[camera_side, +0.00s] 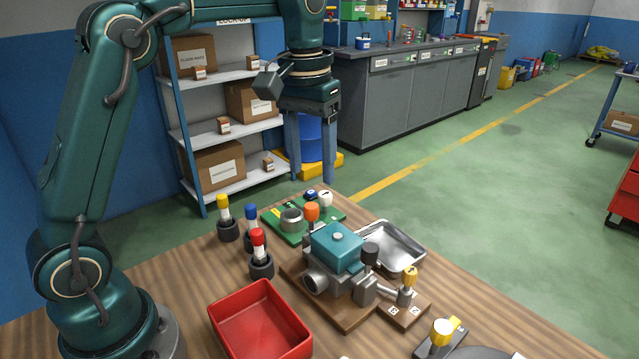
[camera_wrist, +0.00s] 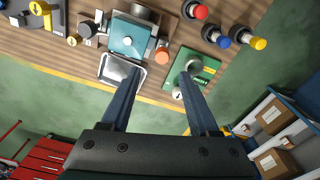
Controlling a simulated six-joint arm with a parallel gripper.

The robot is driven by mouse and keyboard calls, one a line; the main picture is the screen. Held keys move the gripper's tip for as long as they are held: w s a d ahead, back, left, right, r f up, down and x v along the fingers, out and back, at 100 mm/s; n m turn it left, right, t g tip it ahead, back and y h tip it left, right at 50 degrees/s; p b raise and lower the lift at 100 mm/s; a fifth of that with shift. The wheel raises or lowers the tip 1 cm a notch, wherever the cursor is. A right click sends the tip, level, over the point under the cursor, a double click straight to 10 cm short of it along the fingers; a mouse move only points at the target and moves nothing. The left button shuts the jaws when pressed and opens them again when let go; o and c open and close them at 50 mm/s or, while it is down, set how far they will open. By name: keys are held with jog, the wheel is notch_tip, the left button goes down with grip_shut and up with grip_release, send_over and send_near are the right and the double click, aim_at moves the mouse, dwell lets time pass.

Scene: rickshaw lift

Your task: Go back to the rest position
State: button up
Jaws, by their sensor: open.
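My gripper (camera_side: 311,179) is open and empty, raised above the back edge of the wooden table (camera_side: 400,345). In the wrist view its two fingers (camera_wrist: 159,78) point down with a wide gap between them. Below lie the teal-topped machine block (camera_side: 336,247), the steel tray (camera_side: 402,248) and the green board (camera_side: 272,229) with a metal ring (camera_side: 291,220). The fingers look clear of all these things in both views.
Red, blue and yellow-capped tools (camera_side: 258,245) stand in dark holders at the left. A red bin (camera_side: 258,325) sits at the front. An orange knob (camera_side: 312,211) stands beside the block. Shelves with boxes (camera_side: 215,168) and a grey cabinet (camera_side: 400,100) stand behind the table.

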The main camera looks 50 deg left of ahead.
jog(key=s+d+r+m+t, duration=0.1)
jog(key=s+d+r+t, duration=0.15)
jog(key=s+r, duration=0.45)
jog(key=s+f+m+t, duration=0.2)
jog(key=s+f, duration=0.7)
jog(key=shift+d+f, duration=0.3)
jog(key=shift+f, duration=0.05)
